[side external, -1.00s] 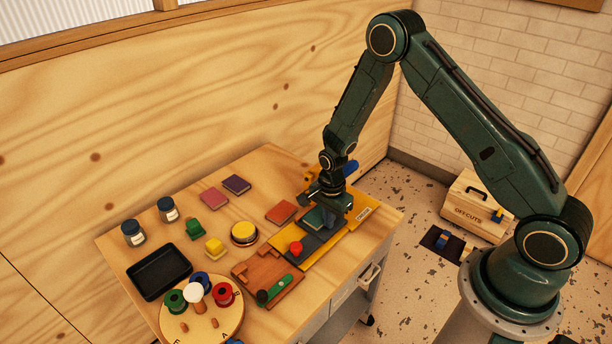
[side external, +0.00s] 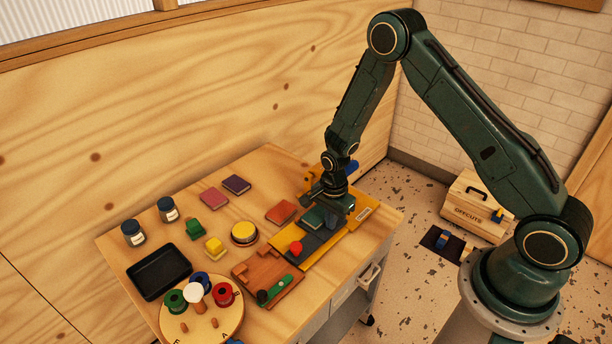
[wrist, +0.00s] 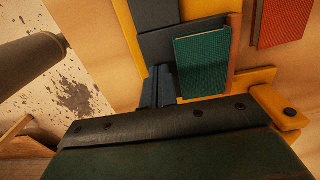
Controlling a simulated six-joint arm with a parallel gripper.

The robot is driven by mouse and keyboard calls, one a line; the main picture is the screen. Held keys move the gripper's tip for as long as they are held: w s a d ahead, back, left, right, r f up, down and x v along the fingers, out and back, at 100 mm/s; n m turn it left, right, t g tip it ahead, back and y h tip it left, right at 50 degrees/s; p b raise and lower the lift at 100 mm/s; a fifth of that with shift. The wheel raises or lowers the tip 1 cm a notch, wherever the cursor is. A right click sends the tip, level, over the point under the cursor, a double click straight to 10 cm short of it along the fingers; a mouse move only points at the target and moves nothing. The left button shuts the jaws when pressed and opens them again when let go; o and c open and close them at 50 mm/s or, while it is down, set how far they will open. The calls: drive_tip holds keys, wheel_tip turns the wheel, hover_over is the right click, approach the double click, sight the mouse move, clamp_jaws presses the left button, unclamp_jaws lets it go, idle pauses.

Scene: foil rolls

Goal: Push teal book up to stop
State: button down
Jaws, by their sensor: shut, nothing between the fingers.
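The teal book (wrist: 203,65) lies flat on a dark slab (wrist: 158,42) in the wrist view. It also shows in the side view (side external: 313,217), partly under my gripper. My gripper (wrist: 163,85) is shut and empty. Its fingers are low, beside the book's lower left edge in the wrist view; I cannot tell whether they touch it. In the side view my gripper (side external: 343,212) is just right of the book, over the yellow board (side external: 364,213). An orange-brown strip (wrist: 234,42) runs along the book's right side in the wrist view. I cannot tell which part is the stop.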

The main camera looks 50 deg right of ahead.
drive_tip(key=shift+r, duration=0.1)
wheel_tip(320, 180, up, 8)
idle(1.1)
drive_tip(key=s+a+r+n+t, duration=0.1)
drive_tip(key=s+r+n, duration=0.3)
drive_tip(key=r, duration=0.7)
drive_tip(key=s+a+r+n+t, duration=0.15)
drive_tip(key=s+r+n, duration=0.3)
drive_tip(key=r, duration=0.65)
drive_tip(key=s+r+n+t, duration=0.1)
drive_tip(key=s+r+n, duration=0.3)
drive_tip(key=s, duration=0.3)
drive_tip(key=s+a+r+n+t, duration=0.1)
drive_tip(key=s+r+n, duration=0.3)
drive_tip(key=s, duration=0.4)
drive_tip(key=shift+s+n+t, duration=0.3)
drive_tip(key=shift+n+t, duration=0.25)
drive_tip(key=shift+n, duration=0.2)
